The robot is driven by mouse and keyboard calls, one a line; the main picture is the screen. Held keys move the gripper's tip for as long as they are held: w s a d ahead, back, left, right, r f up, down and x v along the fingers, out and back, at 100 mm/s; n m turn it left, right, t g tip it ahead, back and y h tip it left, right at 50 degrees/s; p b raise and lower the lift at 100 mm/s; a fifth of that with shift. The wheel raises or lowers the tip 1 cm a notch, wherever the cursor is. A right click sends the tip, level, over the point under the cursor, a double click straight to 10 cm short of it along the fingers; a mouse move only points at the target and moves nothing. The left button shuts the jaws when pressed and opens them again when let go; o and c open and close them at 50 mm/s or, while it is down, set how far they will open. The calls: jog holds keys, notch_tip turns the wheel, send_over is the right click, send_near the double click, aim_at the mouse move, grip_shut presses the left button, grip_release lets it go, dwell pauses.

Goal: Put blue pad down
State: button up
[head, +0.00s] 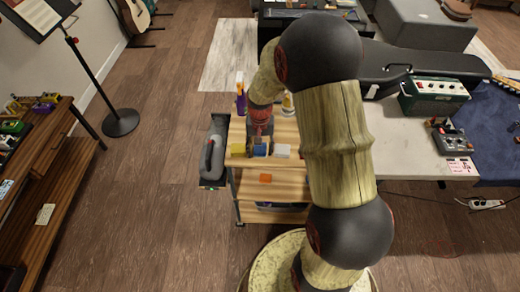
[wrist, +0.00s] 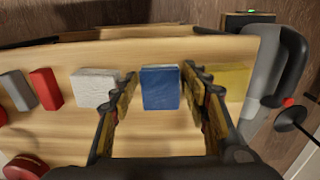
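The blue pad (wrist: 161,90) is a small block on the light wooden cart top, in the middle of the wrist view. In the head view the blue pad (head: 259,151) shows small below my gripper (head: 260,136). In the wrist view my gripper (wrist: 160,84) has one finger on each side of the pad. The fingers stand apart, with narrow strips of wood visible between them and the pad. The pad seems to rest on the wood; its underside is hidden.
A white block (wrist: 95,88) lies left of the pad, with a red block (wrist: 46,88) further left. A yellow block (head: 238,150) is on the other side, partly behind a finger in the wrist view. A grey-black case (head: 213,152) stands beside the cart. An orange block (head: 265,178) is on a lower level.

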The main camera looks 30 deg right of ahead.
jog(key=shift+o, duration=0.8)
jog(key=shift+r, duration=0.1)
notch_tip(320, 180, up, 12)
jog(key=p, duration=0.5)
notch_tip(320, 180, up, 14)
jog(key=n+t, duration=0.2)
jog(key=n, duration=0.1)
send_over(260, 151)
jog(key=s+a, duration=0.6)
jog(key=a, duration=0.1)
jog(key=s+a+r+n+t, duration=0.1)
jog(key=s+a+r+n, duration=0.1)
jog(key=s, duration=0.4)
jog(key=s+a+r+n+t, duration=0.1)
jog(key=s+a+r+t, duration=0.1)
jog(key=s+a+r, duration=0.2)
jog(key=s+r, duration=0.2)
jog(key=s, duration=0.1)
jog(key=shift+a+n+t, duration=0.3)
jog(key=shift+n, duration=0.1)
jog(key=shift+s, duration=0.1)
